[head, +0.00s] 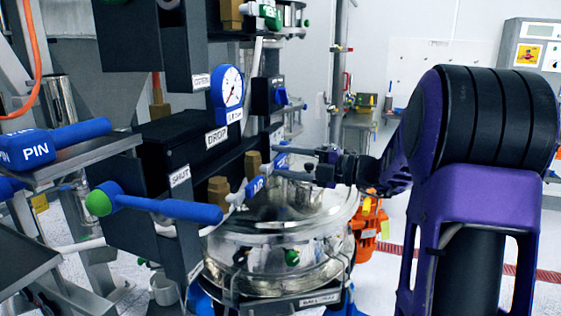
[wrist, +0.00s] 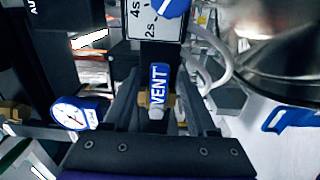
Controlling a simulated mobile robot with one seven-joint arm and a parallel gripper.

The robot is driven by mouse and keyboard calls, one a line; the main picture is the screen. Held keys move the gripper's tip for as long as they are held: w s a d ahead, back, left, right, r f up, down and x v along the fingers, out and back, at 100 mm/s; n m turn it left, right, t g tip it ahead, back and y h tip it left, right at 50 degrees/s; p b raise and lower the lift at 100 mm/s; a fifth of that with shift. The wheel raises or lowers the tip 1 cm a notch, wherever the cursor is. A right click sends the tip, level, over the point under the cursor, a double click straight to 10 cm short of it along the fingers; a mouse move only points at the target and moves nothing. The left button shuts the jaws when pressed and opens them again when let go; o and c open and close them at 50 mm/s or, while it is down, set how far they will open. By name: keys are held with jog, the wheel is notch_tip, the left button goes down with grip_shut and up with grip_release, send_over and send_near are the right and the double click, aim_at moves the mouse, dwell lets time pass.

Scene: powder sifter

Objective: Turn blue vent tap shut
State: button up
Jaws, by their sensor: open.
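The blue vent tap handle, lettered VENT (wrist: 159,88), shows in the wrist view between the two dark fingers of my gripper (wrist: 162,85). The handle stands lengthwise between the fingers, with a brass valve body (wrist: 170,100) beside it. A gap shows on each side of the handle, and my gripper is open. In the head view my gripper (head: 309,162) reaches in from the right, close to the panel's right side. A blue handle there (head: 283,160) lies just left of the fingers; its lettering is too small to read.
A blue lever labelled AIR (head: 256,187) and a long blue lever with a green cap (head: 165,208) stick out nearby. A gauge (head: 230,88) is above. A steel vessel (head: 280,240) stands below my gripper. A timer dial (wrist: 153,22) is beyond the tap.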

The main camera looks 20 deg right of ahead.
jog(key=v, duration=1.6)
jog(key=shift+s+d, duration=0.2)
